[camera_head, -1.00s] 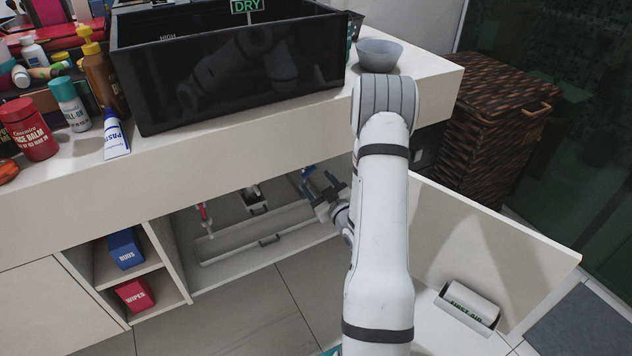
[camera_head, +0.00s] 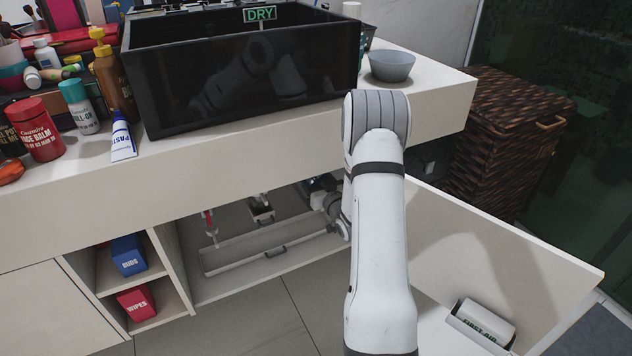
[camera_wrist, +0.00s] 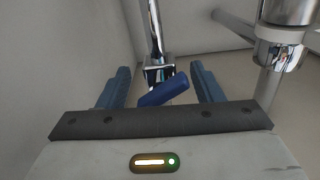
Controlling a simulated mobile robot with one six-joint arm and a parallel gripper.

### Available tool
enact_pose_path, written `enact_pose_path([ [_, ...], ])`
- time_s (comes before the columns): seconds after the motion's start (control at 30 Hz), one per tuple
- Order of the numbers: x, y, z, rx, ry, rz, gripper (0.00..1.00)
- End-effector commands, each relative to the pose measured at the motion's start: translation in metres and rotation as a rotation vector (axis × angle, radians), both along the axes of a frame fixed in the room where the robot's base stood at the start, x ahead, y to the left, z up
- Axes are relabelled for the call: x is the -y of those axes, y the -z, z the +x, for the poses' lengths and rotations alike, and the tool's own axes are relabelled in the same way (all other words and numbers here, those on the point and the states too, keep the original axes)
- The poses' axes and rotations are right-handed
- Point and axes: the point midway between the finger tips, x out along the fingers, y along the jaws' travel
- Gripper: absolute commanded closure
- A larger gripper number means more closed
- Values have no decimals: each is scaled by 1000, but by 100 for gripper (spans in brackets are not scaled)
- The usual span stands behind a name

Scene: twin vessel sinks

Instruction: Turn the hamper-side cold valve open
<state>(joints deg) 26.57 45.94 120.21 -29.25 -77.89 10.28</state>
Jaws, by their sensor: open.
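The cold valve with a blue lever (camera_wrist: 165,91) on a chrome body (camera_wrist: 158,73) is in the middle of the wrist view. A chrome pipe rises from it. My gripper (camera_wrist: 160,68) is open, with one blue finger on each side of the lever. The lever lies tilted between the fingers, and gaps show on both sides. I cannot make out the blue lever there.
A red-handled valve (camera_head: 210,225) stands left in the cabinet, beside a long tray (camera_head: 235,262). A thick chrome pipe (camera_wrist: 287,45) rises to the right in the wrist view. The open cabinet door (camera_head: 500,245) and wicker hamper (camera_head: 505,140) are on the right.

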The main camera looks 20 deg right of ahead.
Motion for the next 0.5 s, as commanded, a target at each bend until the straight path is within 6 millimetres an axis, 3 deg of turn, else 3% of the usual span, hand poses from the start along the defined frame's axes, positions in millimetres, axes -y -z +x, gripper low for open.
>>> enact_pose_path([
  [0.23, 0, 0, 1, 0, 0, 0, 41],
  [0.5, 0, 0, 1, 0, 0, 0, 63],
])
